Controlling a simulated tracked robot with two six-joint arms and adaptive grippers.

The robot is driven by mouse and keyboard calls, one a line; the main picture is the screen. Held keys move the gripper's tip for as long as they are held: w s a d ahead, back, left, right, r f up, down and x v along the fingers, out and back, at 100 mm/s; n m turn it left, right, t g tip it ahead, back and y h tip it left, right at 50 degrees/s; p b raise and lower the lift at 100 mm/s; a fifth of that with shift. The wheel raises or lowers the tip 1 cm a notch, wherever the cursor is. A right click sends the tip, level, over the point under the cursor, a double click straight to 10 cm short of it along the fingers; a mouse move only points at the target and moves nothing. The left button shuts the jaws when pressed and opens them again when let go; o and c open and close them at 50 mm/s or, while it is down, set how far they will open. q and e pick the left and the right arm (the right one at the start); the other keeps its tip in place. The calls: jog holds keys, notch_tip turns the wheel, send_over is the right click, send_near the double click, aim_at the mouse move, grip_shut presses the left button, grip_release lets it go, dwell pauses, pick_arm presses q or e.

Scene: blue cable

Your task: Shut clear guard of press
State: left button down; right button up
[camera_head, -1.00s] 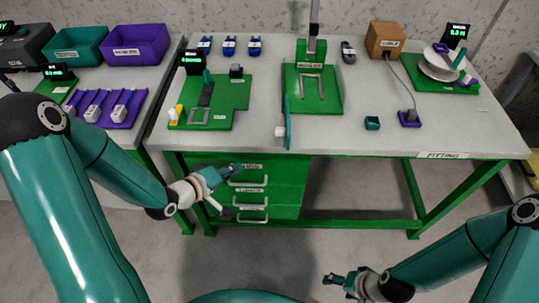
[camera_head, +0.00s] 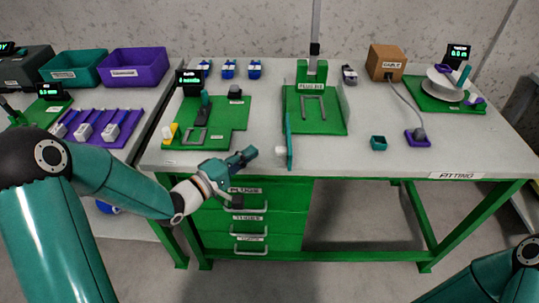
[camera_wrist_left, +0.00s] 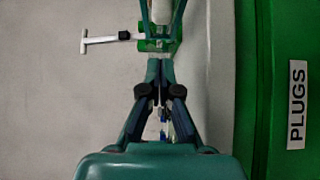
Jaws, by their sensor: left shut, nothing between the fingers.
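The press (camera_head: 313,72) stands at the back middle of the table on a green base. Its guard (camera_head: 289,141) is swung out towards the table's front edge and shows nearly edge-on as a thin teal-framed panel. A white knob (camera_head: 280,151) sits on the guard's left side. My left gripper (camera_head: 249,154) is shut and empty, at the table's front edge just left of the knob and apart from it. In the left wrist view my shut fingers (camera_wrist_left: 160,62) point towards the teal guard frame (camera_wrist_left: 147,18). My right gripper is out of the frame.
A green fixture board (camera_head: 220,138) with a small display lies left of the press. A teal cup (camera_head: 378,142) and a purple block (camera_head: 417,136) stand to the right. Drawers (camera_head: 248,222) hang below the front edge. The tabletop right of the guard is mostly clear.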

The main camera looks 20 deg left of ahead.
pick_arm(q)
jog(key=shift+w+d, duration=0.2)
jog(key=shift+d, duration=0.45)
jog(key=shift+w+d, duration=0.25)
jog(key=shift+d, duration=0.35)
jog(key=shift+w+d, duration=0.2)
jog(key=shift+d, duration=0.45)
